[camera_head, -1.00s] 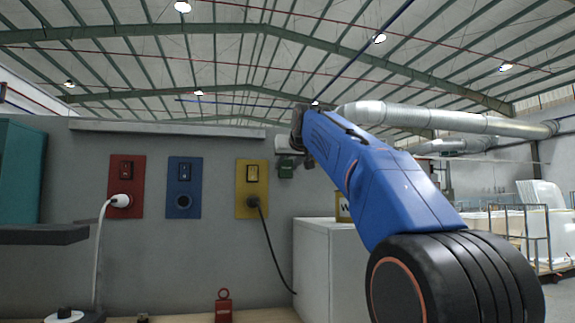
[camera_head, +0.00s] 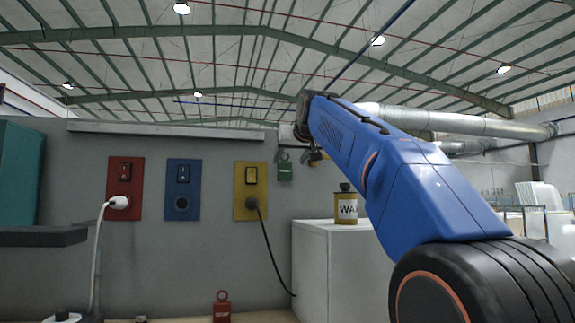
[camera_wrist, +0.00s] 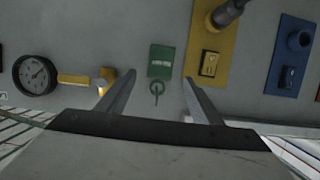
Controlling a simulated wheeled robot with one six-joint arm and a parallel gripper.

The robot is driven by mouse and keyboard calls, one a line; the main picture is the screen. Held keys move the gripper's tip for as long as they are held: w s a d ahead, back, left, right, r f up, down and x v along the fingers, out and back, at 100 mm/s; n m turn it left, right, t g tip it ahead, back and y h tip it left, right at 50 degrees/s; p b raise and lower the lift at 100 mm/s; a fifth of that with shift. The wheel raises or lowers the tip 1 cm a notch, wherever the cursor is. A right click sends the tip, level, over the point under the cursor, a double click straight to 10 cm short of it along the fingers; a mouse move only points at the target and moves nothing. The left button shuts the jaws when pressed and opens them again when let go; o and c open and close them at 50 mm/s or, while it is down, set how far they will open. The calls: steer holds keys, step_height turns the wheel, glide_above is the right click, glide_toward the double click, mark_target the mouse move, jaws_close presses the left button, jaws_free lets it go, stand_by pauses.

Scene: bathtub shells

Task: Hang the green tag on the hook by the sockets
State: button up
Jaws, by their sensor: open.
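The green tag (camera_head: 285,171) hangs flat against the grey wall, right of the yellow socket panel (camera_head: 251,190), with its ring at the top. In the wrist view, which is upside down, the tag (camera_wrist: 161,60) and its ring show between and beyond my fingertips. My gripper (camera_wrist: 159,79) is open, with one finger on each side of the ring and nothing held. The tag is apart from my gripper. The hook cannot be made out behind the ring. In the head view my arm mostly hides the gripper.
Red (camera_head: 125,188) and blue (camera_head: 183,189) socket panels are further left; cords run from the red and yellow ones. A red tag (camera_head: 222,308) stands below. A WAX can (camera_head: 346,205) sits on a white cabinet (camera_head: 325,265).

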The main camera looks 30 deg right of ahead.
steer(key=v, duration=1.1)
steer(key=shift+s, duration=0.2)
